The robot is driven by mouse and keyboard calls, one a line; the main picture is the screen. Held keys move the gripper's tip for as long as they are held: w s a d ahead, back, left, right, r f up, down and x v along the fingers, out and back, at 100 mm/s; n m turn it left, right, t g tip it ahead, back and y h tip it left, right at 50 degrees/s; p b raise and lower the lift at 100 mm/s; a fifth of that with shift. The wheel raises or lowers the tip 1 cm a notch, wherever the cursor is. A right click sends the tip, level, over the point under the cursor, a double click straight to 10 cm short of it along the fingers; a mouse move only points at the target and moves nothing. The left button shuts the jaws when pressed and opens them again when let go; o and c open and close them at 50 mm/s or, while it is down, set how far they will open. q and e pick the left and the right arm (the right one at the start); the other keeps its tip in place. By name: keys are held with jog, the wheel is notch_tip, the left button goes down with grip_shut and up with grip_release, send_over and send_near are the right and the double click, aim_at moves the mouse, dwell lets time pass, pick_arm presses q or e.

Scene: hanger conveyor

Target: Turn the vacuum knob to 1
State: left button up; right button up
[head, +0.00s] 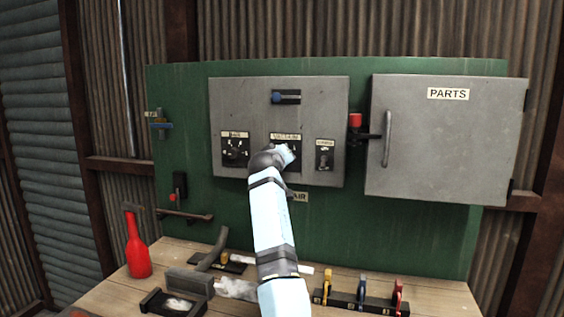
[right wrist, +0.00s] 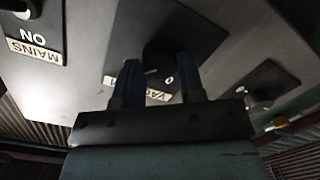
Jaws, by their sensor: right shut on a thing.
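The vacuum knob is a dark round knob on a black dial plate, seen in the right wrist view (right wrist: 158,58). In the head view it is mostly hidden behind my right arm, below the VACUUM label (head: 285,137). My right gripper (right wrist: 160,70) has one blue finger on each side of the knob and is shut on it. A white mark and a 0 show by the knob, but its exact setting cannot be read. In the head view the fingertips are hidden by my wrist. My left gripper is in neither view.
A grey PARTS cabinet (head: 440,140) stands right. The bench below holds a red bottle (head: 137,250) and several tools.

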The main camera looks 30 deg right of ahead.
jog(key=shift+m, duration=0.3)
dwell(0.4)
jog(key=o, duration=0.9)
jog(key=shift+a, duration=0.1)
jog(key=b+v, duration=0.1)
jog(key=v, duration=1.2)
jog(key=shift+s+a+r+b, duration=0.1)
jog(key=shift+s+a+b, duration=0.05)
jog(key=shift+s+b, duration=0.2)
jog(key=shift+w, duration=0.1)
